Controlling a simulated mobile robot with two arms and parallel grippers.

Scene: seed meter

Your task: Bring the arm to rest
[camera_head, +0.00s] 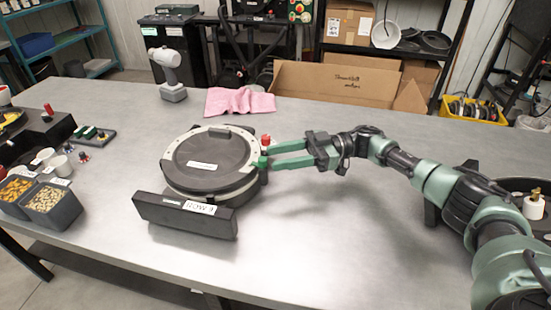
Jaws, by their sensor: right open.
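My right arm reaches in from the right, over the table. My right gripper (268,155) is open, its two green fingers pointing left. The fingertips are at the right edge of the round seed meter (205,163), close to a small red knob (265,140). I cannot tell if they touch the meter. Nothing shows between the fingers. The seed meter has a dark lid with a white label and a pale ring, and sits flat on the table. My left gripper is not in view.
A dark labelled bar (185,216) stands before the meter. Seed bins (52,207) are at the left. A drill (167,75), a pink cloth (240,101) and a cardboard box (340,83) are at the back. The grey table (340,240) is clear at front right.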

